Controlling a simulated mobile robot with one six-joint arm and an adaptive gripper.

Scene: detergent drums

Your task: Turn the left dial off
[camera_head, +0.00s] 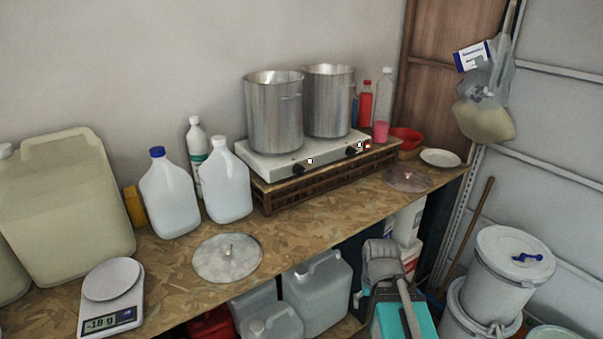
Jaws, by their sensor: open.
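A white two-burner hot plate (270,168) stands on a brown slatted crate (322,178) on the workbench. Its left dial (298,169) is a small dark knob on the front face, below the left pot. A small white mark sits just right of it. The right dial (351,151) is a similar dark knob, with a small red spot further right. The dials' pointer positions are too small to tell. My gripper is not in view.
Two steel pots (275,112) (328,100) stand on the hot plate. A white jug (227,180) stands close to its left end. Bottles (384,105) stand behind its right end. The bench (310,220) in front is mostly clear, with a round disc (227,258) at left.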

